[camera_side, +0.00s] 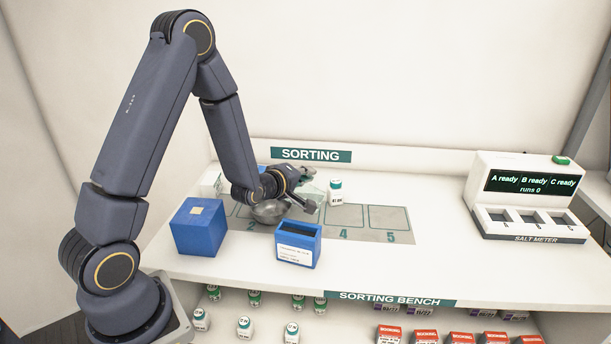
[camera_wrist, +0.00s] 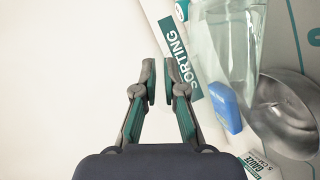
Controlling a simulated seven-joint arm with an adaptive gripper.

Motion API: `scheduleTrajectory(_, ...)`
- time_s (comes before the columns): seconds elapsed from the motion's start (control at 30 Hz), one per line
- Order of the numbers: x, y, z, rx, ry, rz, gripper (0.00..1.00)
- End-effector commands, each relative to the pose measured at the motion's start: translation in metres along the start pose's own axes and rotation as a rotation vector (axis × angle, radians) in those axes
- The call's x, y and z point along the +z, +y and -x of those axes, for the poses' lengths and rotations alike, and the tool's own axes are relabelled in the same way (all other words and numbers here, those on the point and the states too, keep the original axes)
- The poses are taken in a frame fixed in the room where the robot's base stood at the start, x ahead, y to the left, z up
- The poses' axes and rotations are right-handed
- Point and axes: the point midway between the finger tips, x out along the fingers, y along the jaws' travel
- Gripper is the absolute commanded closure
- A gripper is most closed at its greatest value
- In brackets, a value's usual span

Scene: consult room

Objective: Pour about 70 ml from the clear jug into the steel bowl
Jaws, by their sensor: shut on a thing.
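The clear jug (camera_wrist: 226,45) is see-through and shows in the wrist view just right of my fingers. In the side view it is a faint clear shape (camera_side: 317,187) at my fingertips. My gripper (camera_side: 309,189) is shut on it; in the wrist view the fingertips (camera_wrist: 162,82) are close together, and the gripped part is hard to make out. I cannot tell the jug's tilt or liquid level. The steel bowl (camera_side: 268,213) sits on the mat, below and left of my fingertips in the side view. It is at the right edge of the wrist view (camera_wrist: 287,125).
A white bottle with a green cap (camera_side: 335,192) stands close right of my gripper. A blue box (camera_side: 198,228) and an open blue bin (camera_side: 298,245) stand in front. A gauze pack (camera_wrist: 256,166) is near the bowl. The salt meter (camera_side: 527,205) is at right; mat squares 4 and 5 are mostly clear.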

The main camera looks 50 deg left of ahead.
Motion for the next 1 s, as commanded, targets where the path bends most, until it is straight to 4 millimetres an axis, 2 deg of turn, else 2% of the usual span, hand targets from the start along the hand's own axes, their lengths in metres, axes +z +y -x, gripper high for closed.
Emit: scheduleTrajectory(1.0,-0.012,0.001,0.005,0.028,-0.012,0.065,1.00)
